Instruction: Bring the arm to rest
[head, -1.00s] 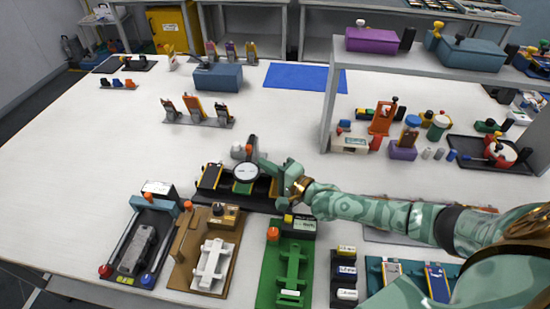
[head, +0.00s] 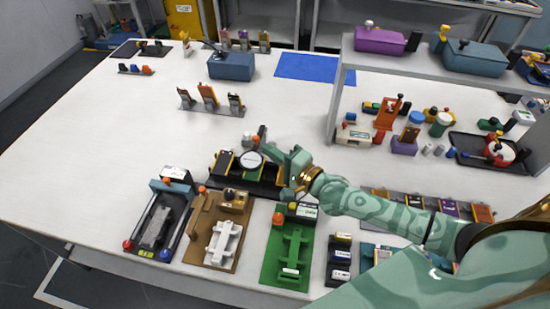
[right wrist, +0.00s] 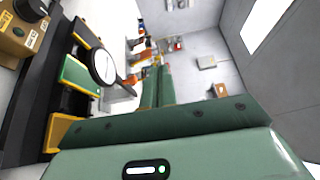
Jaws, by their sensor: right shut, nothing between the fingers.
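My right arm (head: 385,208) comes in from the right with a green marbled shell. Its gripper (head: 268,150) is shut and empty, just above and beside the black tray (head: 260,189) with the round white dial (head: 251,160) on it. In the right wrist view the shut fingers (right wrist: 157,85) point away from the camera, and the dial (right wrist: 103,67) stands to their left, apart from them as far as I can tell. My left gripper is not in view.
Several fixtures line the table's front: a black one (head: 158,222), a brown one (head: 213,238) and a green one (head: 288,258). A grey shelf (head: 430,70) stands over the right side. The left part of the white table (head: 100,130) is mostly clear.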

